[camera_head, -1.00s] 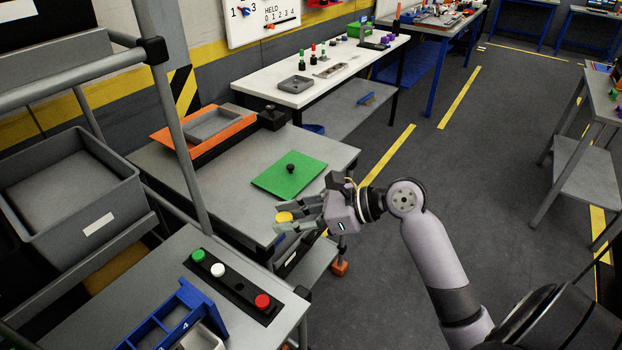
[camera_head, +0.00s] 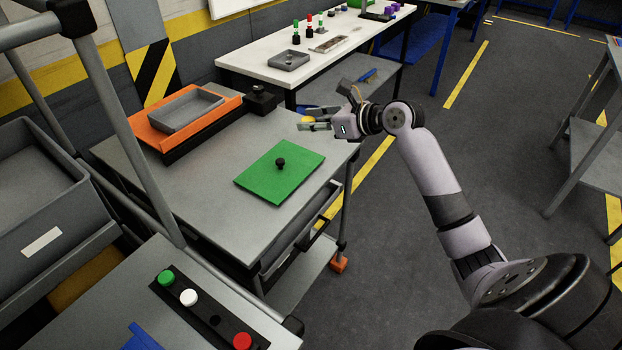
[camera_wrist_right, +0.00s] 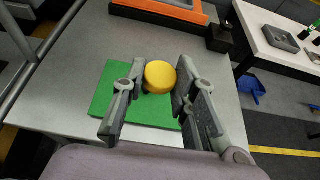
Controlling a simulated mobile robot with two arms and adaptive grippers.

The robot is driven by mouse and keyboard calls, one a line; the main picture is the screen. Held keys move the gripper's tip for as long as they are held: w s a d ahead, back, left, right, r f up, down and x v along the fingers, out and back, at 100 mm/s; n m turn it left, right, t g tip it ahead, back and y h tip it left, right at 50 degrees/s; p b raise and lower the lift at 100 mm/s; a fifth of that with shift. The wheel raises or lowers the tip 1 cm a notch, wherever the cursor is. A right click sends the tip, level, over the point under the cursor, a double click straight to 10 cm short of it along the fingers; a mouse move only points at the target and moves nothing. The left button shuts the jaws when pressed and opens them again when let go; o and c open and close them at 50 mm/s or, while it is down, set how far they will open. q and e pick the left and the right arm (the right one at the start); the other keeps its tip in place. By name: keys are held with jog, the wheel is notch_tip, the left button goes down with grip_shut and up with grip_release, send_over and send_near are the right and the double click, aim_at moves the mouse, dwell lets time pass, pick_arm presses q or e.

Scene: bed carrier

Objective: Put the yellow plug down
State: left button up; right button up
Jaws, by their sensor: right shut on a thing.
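The yellow plug (camera_head: 307,120) is held between the fingers of my right gripper (camera_head: 312,124). In the right wrist view the plug (camera_wrist_right: 160,76) shows as a round yellow top between the two grey fingers (camera_wrist_right: 158,95). The gripper is above the grey table near its far right edge in the head view. A green mat (camera_head: 262,188) with a black knob (camera_head: 280,163) lies on this table; in the wrist view the green mat (camera_wrist_right: 103,92) shows behind the fingers. My left gripper is not in view.
An orange tray (camera_head: 160,140) holding a grey bin (camera_head: 186,112) sits at the table's back, next to a black block (camera_head: 261,99). The grey table (camera_head: 200,205) has bare room around the mat. A panel with green, white and red buttons (camera_head: 203,311) is in front.

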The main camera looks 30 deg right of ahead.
jog(key=b, duration=0.1)
send_over(303, 180)
jog(key=s+d, duration=0.1)
jog(key=s, duration=0.2)
jog(key=f, duration=1.2)
jog(key=shift+w+d+f, duration=0.2)
jog(key=shift+w+f, duration=0.05)
jog(key=shift+f, duration=0.15)
notch_tip(303, 180, down, 5)
jog(key=shift+r+b, duration=0.15)
jog(key=shift+b, duration=0.35)
jog(key=shift+f, duration=0.2)
jog(key=shift+f, duration=0.2)
jog(key=shift+f, duration=0.1)
jog(key=shift+s+f, duration=0.1)
jog(key=shift+f, duration=0.15)
